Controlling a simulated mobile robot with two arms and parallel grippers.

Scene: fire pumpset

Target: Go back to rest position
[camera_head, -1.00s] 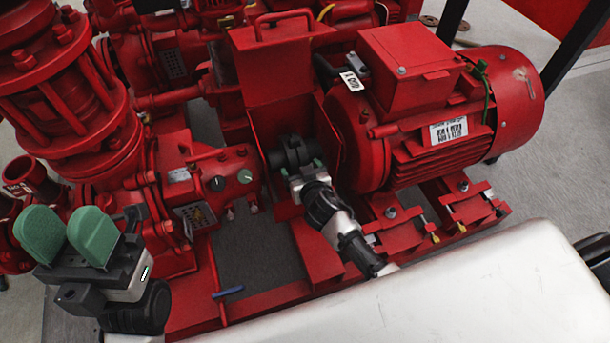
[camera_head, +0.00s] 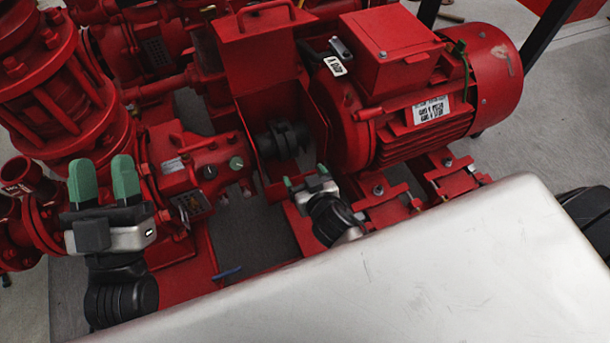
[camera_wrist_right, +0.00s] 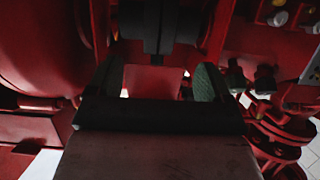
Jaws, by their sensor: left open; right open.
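My left gripper (camera_head: 105,182) is at the left of the head view, with its green fingertips pointing up, apart and empty, in front of the red pump casing. My right gripper (camera_head: 306,182) is near the middle, just in front of the dark shaft coupling (camera_head: 281,140) and apart from it. Its green fingers are spread with nothing between them. In the right wrist view, its fingers (camera_wrist_right: 163,85) stand apart, with the dark coupling (camera_wrist_right: 160,25) beyond them at the top.
A red pump body (camera_head: 205,165) and flanged pipe (camera_head: 65,85) are at the left. Part of a blue-handled item (camera_head: 227,272) lies low on the red base frame.

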